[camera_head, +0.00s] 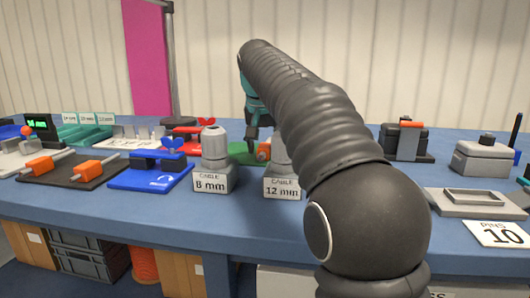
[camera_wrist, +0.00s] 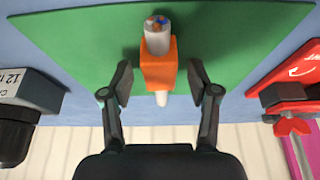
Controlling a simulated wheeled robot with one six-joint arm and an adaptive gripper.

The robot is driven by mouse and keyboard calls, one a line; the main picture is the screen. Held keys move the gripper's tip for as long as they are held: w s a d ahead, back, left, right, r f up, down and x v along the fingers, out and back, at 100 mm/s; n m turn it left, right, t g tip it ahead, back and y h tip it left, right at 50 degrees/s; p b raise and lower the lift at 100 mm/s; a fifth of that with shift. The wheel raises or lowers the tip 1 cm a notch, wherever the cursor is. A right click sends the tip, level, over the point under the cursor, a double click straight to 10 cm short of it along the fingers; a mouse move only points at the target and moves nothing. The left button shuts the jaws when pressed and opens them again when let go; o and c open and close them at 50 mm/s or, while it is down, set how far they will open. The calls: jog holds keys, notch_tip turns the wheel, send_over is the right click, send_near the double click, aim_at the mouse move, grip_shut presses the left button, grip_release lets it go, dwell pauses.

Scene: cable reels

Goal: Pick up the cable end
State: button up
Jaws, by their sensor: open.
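The cable end shows in the wrist view as a pale grey cable (camera_wrist: 157,38) with coloured cores at its tip. An orange block (camera_wrist: 159,66) sits around it, and a short pale piece shows beyond the block. It is over the green mat (camera_wrist: 85,50). My gripper (camera_wrist: 160,78) is open, with one finger on each side of the orange block and a gap on both sides. In the head view my gripper (camera_head: 252,138) is above the green mat (camera_head: 238,153), beside the orange block (camera_head: 263,151); my arm hides part of this area.
The 12 mm cable stand (camera_head: 282,186) and 8 mm stand (camera_head: 213,180) are in front of the mat. A blue tool (camera_head: 150,178) is at left. A red tool (camera_wrist: 295,97) is beside the mat in the wrist view. A grey tray (camera_head: 440,203) is at right.

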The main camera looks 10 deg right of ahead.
aim_at(269, 145)
jog(key=shift+c, duration=0.2)
grip_shut()
jog(key=shift+r, duration=0.1)
jog(key=shift+r, duration=0.6)
jog(key=r, duration=0.1)
jog(key=d+r, duration=0.1)
jog(key=r, duration=0.1)
jog(key=shift+s+r, duration=0.15)
jog(key=shift+r, duration=0.05)
jog(key=s+d+r, duration=0.4)
jog(key=d+r, duration=0.2)
jog(key=d, duration=0.3)
jog(key=shift+s+d, duration=0.15)
jog(key=shift+d, duration=0.25)
jog(key=shift+a, duration=0.15)
